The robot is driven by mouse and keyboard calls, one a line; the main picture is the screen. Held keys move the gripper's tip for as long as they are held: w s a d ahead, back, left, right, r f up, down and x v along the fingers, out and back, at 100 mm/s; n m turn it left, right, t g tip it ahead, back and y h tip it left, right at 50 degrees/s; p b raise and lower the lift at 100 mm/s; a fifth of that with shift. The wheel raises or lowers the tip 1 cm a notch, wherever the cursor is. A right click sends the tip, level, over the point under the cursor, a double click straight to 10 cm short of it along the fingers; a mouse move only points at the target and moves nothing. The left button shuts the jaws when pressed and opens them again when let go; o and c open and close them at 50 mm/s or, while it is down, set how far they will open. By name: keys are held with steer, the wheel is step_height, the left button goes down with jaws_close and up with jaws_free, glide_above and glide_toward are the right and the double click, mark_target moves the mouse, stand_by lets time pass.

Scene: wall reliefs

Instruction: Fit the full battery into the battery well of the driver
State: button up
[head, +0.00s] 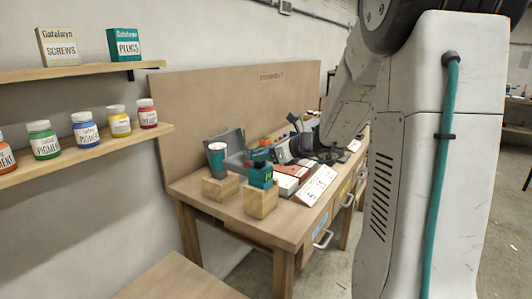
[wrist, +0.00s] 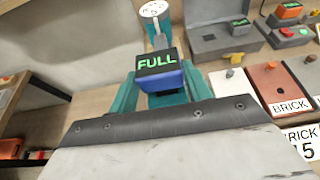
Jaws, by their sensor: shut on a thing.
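The full battery (wrist: 157,63) is a block with a black top lettered FULL in green and a blue side. It sits between the two teal fingers of my gripper (wrist: 160,80), which is shut on it. A teal piece (head: 260,176) shows over a second wooden block. I cannot tell which of these is the driver, and no battery well is visible.
The workbench (head: 200,192) holds an open grey case (wrist: 210,42), a red-brown tile marked BRICK (wrist: 270,82) and several other items to the right. Two wooden blocks (head: 220,188) stand at the near end. Shelves with jars (head: 85,130) line the left wall.

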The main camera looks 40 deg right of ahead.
steer(key=shift+f, duration=1.2)
steer(key=o, duration=1.2)
steer(key=shift+c, duration=0.2)
steer(key=shift+s+r, duration=0.1)
steer(key=v, duration=0.7)
steer(key=shift+s, duration=0.3)
steer(key=shift+d+r, duration=0.1)
